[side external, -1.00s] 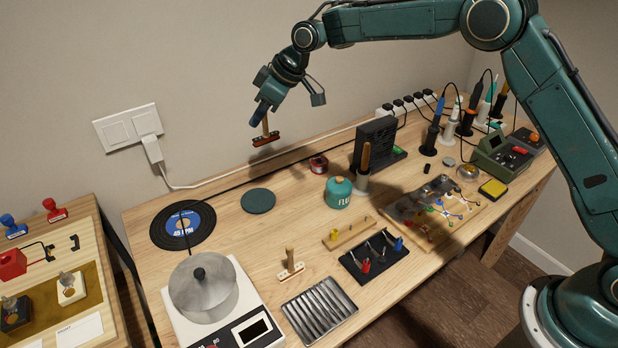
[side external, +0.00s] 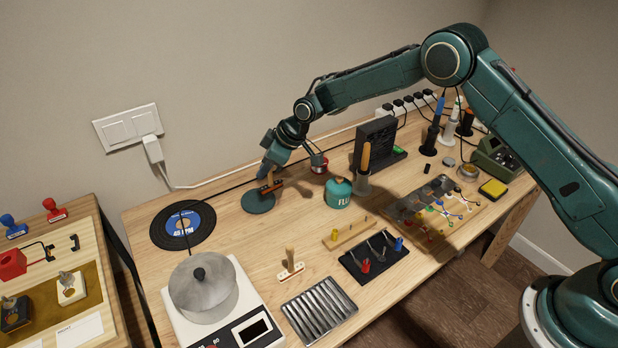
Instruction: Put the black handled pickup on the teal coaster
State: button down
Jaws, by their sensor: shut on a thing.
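A second pickup (side external: 290,271), pale with a wooden handle, stands on the bench at the front.
A black record (side external: 165,237) lies left of the coaster. A teal flux jar (side external: 338,193) and a red-topped spool (side external: 319,164) stand to its right. A scale with a metal pot (side external: 203,290) stands in front. Bare wood lies between the coaster and the pale pickup.

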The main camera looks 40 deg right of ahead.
aim_at(270, 184)
jog(key=shift+f, duration=2.1)
jog(key=shift+f, duration=0.15)
jog(key=c, duration=1.4)
grip_release()
jog(key=shift+v, duration=0.8)
jog(key=v, duration=1)
jog(key=shift+s+d+r, duration=0.1)
jog(key=shift+s+r, duration=0.05)
jog(key=shift+r, duration=0.15)
